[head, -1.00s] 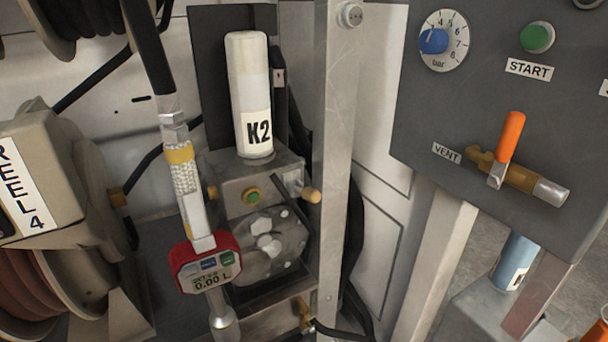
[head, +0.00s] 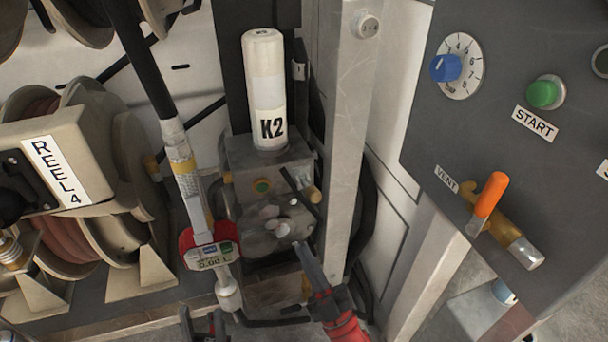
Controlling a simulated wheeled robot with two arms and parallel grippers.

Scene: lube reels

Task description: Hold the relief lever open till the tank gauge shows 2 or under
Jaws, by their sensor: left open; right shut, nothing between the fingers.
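The lever marked VENT has an orange handle (head: 491,194) on a brass valve body (head: 503,230), on the dark panel at right. The handle stands up, tilted right, across the valve body; nothing touches it. My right gripper (head: 300,247) is red-bodied, shut and empty, left of and below the lever, in front of the pump. My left gripper (head: 203,316) is open and only partly in view at the bottom edge.
A green START button (head: 543,93) is right of the dial. A metal post (head: 347,130) stands between the K2 canister (head: 265,90) and the panel. A hose with a red meter (head: 210,249) hangs at centre left. Reel 4 (head: 70,180) fills the left.

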